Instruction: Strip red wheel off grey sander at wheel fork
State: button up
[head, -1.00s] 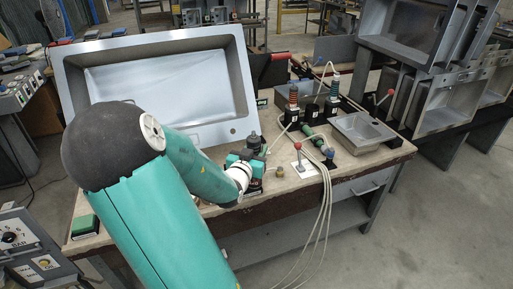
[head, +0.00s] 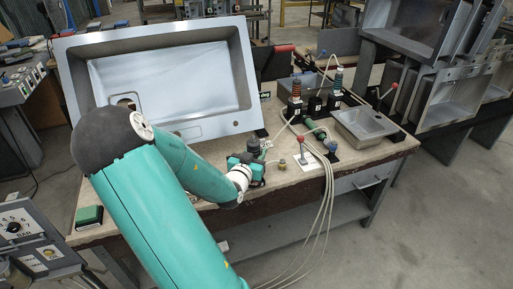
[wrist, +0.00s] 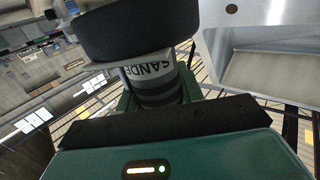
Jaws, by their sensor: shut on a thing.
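My gripper (head: 256,168) is at the front edge of the workbench, near its middle. In the wrist view its dark green fingers (wrist: 158,94) are shut around the ribbed dark body of the grey sander (wrist: 151,72), whose light band shows part of the word SANDER. A wide black disc-like part of the sander fills the top of that view. In the head view only the sander's dark top (head: 253,146) shows behind my gripper. I cannot make out the red wheel or the wheel fork for certain; my gripper and the sander's body may hide them.
A large steel sink (head: 215,50) leans behind my arm. To the right are a red-ball lever (head: 301,140), tools in dark holders (head: 314,106) and a small steel basin (head: 370,117). Pale cables (head: 325,200) hang over the front edge. A green block (head: 88,216) lies at left.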

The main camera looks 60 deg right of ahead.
jog(key=shift+w+d+f, duration=0.55)
jog(key=shift+f, duration=0.25)
jog(key=shift+w+d, duration=0.85)
jog(key=shift+d, duration=0.05)
jog(key=w+d, duration=0.5)
jog(key=shift+w+d, duration=0.15)
dwell(1.3)
jog(key=shift+r, duration=0.55)
dwell(0.7)
notch_tip(320, 180, up, 9)
dwell(1.6)
dwell(0.3)
